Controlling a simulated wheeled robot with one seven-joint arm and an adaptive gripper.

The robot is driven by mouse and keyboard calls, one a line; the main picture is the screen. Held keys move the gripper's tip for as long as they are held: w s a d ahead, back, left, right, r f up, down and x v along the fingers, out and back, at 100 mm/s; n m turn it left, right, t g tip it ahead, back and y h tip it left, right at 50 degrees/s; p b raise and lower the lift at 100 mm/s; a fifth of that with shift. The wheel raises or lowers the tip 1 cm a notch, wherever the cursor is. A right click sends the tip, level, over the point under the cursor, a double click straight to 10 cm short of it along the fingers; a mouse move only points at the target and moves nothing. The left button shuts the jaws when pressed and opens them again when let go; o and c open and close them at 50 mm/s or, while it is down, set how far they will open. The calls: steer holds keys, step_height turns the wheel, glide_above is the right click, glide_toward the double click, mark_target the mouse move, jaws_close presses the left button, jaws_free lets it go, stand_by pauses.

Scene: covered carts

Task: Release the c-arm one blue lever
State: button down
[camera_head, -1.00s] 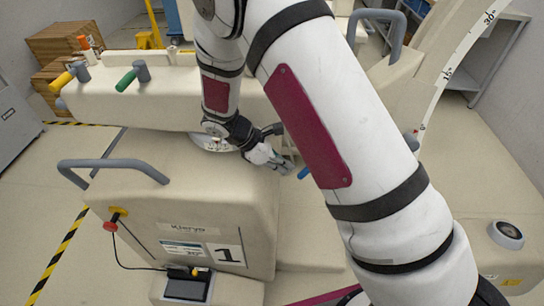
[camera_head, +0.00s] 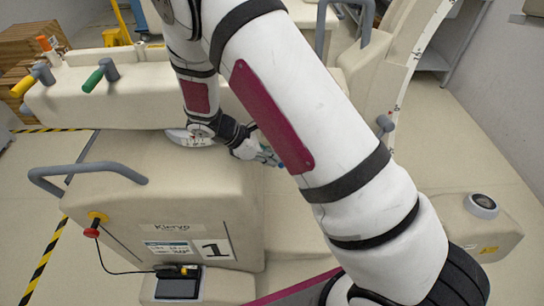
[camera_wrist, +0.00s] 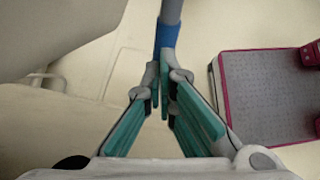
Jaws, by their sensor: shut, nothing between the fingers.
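The blue lever (camera_wrist: 167,36) shows in the wrist view as a grey rod with a blue band, at the top middle. My gripper (camera_wrist: 164,88) has its teal fingers together just below the blue band, with nothing held. I cannot tell whether the fingertips touch the lever. In the head view, my gripper (camera_head: 267,156) is beside the right side of the c-arm cart body (camera_head: 150,190), which bears the number 1. My arm hides much of the area around the lever there.
An orange lever (camera_head: 47,46), a yellow lever (camera_head: 30,80) and a green lever (camera_head: 98,76) stand on the cart's upper beam. A grey handle (camera_head: 88,166) sticks out at left. A magenta-edged grey part (camera_wrist: 262,95) lies right in the wrist view.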

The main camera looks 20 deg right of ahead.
steer(key=shift+d+f+h, duration=0.1)
steer(key=shift+f+h, duration=0.1)
steer(key=shift+h, duration=0.4)
steer(key=shift+s+b+x, duration=0.2)
steer(key=shift+b+x, duration=0.35)
steer(key=shift+x, duration=0.5)
steer(key=shift+s+b+x, duration=0.15)
steer(key=shift+b+x, duration=0.35)
steer(key=shift+x, duration=0.55)
steer(key=shift+s+d+f+g+h, duration=0.1)
steer(key=shift+d+f+g+h, duration=0.1)
steer(key=shift+f+g+h, duration=0.15)
steer(key=shift+s+d+f+h, duration=0.15)
steer(key=shift+s+d, duration=0.15)
steer(key=shift+d, duration=0.6)
steer(key=shift+s+d+r+h, duration=0.1)
steer(key=shift+s+d, duration=0.2)
steer(key=shift+d, duration=0.6)
steer(key=v, duration=1.2)
